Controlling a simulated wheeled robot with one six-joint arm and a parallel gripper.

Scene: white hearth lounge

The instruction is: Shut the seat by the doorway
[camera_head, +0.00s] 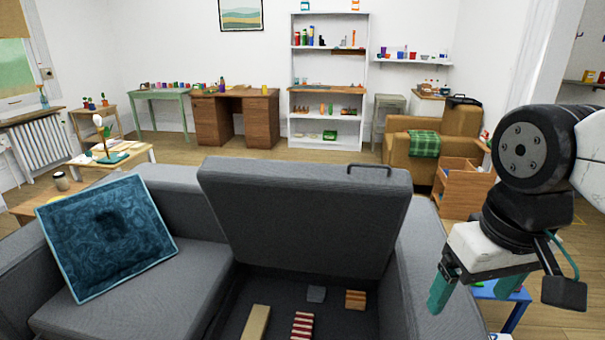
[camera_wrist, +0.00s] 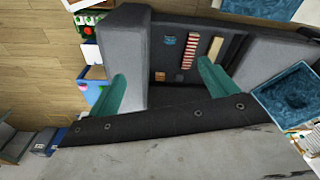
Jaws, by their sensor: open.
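The grey sofa seat (camera_head: 305,215) is a padded lid standing raised and tilted back, with a dark handle (camera_head: 376,168) on its top edge. Below it the storage well (camera_head: 275,293) is open. In it lie a tan block (camera_head: 256,324), a red-and-white striped item (camera_head: 302,326), a grey item (camera_head: 316,294) and an orange-brown striped item (camera_head: 355,299). My gripper (camera_head: 475,290) is open and empty, to the right of the lid and apart from it, beyond the sofa's right arm. The wrist view shows its teal fingers (camera_wrist: 160,78) spread, with the well (camera_wrist: 188,50) visible between and beyond them.
A blue cushion (camera_head: 108,236) leans on the left seat. A blue table (camera_head: 512,308) stands under my gripper. A wooden shelf unit (camera_head: 461,188) and tan armchair (camera_head: 424,150) stand behind on the right. Open floor (camera_head: 300,157) lies behind the sofa.

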